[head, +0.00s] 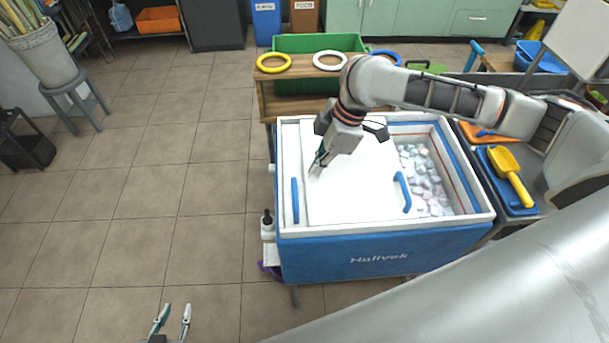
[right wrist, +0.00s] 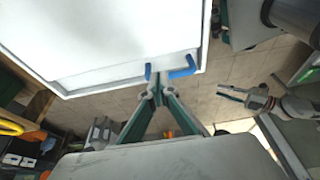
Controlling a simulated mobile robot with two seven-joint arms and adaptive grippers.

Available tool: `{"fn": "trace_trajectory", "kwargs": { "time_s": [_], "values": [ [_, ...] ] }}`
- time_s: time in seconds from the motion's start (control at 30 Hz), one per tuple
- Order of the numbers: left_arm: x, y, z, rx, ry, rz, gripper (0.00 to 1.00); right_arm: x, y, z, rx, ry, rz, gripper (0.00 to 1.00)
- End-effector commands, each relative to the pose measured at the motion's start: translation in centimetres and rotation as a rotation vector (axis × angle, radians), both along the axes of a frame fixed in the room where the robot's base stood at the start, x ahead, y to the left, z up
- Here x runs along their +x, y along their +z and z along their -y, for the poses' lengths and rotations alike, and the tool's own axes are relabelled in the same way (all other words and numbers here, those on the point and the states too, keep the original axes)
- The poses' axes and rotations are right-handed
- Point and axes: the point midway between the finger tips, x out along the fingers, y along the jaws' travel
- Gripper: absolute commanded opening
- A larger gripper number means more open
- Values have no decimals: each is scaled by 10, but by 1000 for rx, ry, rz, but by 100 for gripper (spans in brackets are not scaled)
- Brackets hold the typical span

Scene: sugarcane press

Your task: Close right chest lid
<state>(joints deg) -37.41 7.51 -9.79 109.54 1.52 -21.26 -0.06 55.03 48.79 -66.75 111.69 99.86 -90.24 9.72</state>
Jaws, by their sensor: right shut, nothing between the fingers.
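The blue chest (head: 375,262) has a white rim and white flat lids. One white lid panel (head: 345,195) lies over the left and middle part, with a blue handle (head: 402,192) near its right edge. Another blue handle (head: 295,200) is at the left end. The chest's right part is uncovered and shows pale ice cubes (head: 425,180). My right gripper (head: 317,165) is shut and empty over the left part of the lid panel. In the right wrist view its fingertips (right wrist: 157,90) appear close to blue handles (right wrist: 182,72); contact is unclear. My left gripper (head: 172,318) is open and empty, far from the chest.
A wooden shelf (head: 290,105) with coloured rings stands behind the chest. A blue tray with a yellow scoop (head: 510,175) is at the right. A bottle (head: 267,222) hangs at the chest's left side. The tiled floor (head: 150,200) at left is clear.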

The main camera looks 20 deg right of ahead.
Motion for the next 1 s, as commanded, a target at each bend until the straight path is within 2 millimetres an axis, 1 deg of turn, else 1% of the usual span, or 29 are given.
{"fn": "trace_trajectory", "kwargs": {
  "time_s": [0.3, 0.5, 0.7, 1.0],
  "values": [
    [-5, -3, 5, -11, 5, -9, 28, 4, -51, -18, 2, 1, -2, 0],
    [-4, -1, 8, -17, 9, -9, 28, 6, -76, -27, 1, 2, -1, 0],
    [-2, 0, 7, -16, 9, -7, 28, 8, -87, -30, 2, 1, 2, 0],
    [2, 1, 3, -7, 6, 2, 28, 8, -88, -31, 1, 2, 2, 0]
  ]
}}
